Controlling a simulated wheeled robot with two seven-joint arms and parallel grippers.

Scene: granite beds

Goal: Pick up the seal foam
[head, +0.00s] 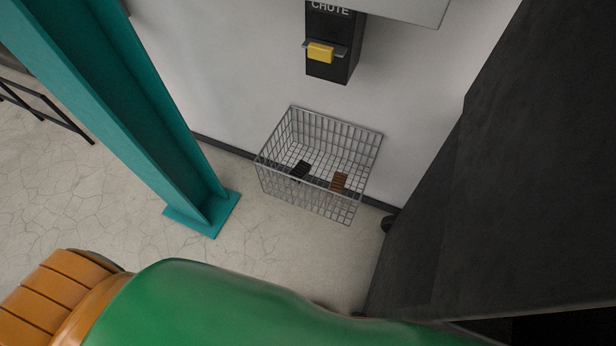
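I cannot tell for sure which thing is the seal foam. A small yellow block (320,53) sits at a grey ledge on the front of a black wall box marked CHUTE (333,70). A wire basket (303,202) stands on the floor below it, against the wall. In the basket lie a small black piece (300,170) on the left and a brown ribbed piece (339,182) on the right, apart from each other. Neither of my grippers is in view.
A teal steel column (130,110) stands at left on a foot plate. A large dark grey body (500,200) closes off the right. A green and orange shape, very near, covers the bottom. Cracked pale floor (80,200) is clear at left.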

